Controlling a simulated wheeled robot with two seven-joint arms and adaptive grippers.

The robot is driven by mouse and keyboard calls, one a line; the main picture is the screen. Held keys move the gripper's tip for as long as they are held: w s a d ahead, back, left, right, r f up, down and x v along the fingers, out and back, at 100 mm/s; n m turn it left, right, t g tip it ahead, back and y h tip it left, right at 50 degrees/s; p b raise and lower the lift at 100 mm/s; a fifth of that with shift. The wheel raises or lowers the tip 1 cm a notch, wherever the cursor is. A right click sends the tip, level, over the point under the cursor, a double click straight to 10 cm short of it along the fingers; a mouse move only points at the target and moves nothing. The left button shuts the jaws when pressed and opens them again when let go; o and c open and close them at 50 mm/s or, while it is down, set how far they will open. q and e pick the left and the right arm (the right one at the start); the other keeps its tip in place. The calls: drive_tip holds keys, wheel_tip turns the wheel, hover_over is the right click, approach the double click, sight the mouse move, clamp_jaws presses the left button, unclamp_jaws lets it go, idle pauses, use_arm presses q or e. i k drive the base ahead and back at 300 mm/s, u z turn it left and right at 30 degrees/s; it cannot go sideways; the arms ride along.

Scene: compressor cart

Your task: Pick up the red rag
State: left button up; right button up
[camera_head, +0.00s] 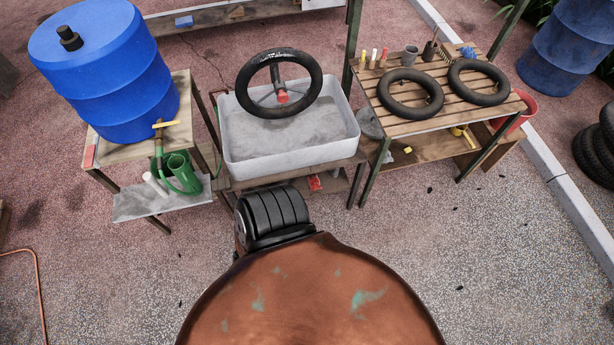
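I cannot clearly make out the red rag. A small red patch (90,153) shows at the left edge of the stand under the blue barrel; it is too small to tell if it is cloth. Another small red item (315,182) with a pale mark lies on the low shelf below the grey tub, and I cannot tell what it is. Neither of my grippers is in view, and no gripper touches either red item.
The slatted table (440,108) holds two inner tubes (410,93). A red bucket (525,103) stands right.

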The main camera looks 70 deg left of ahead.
sight(313, 182)
drive_tip(key=u, duration=0.85)
drive_tip(key=i, duration=0.9)
drive_tip(key=u, duration=1.4)
drive_tip(key=i, duration=0.25)
drive_tip(key=u, duration=0.05)
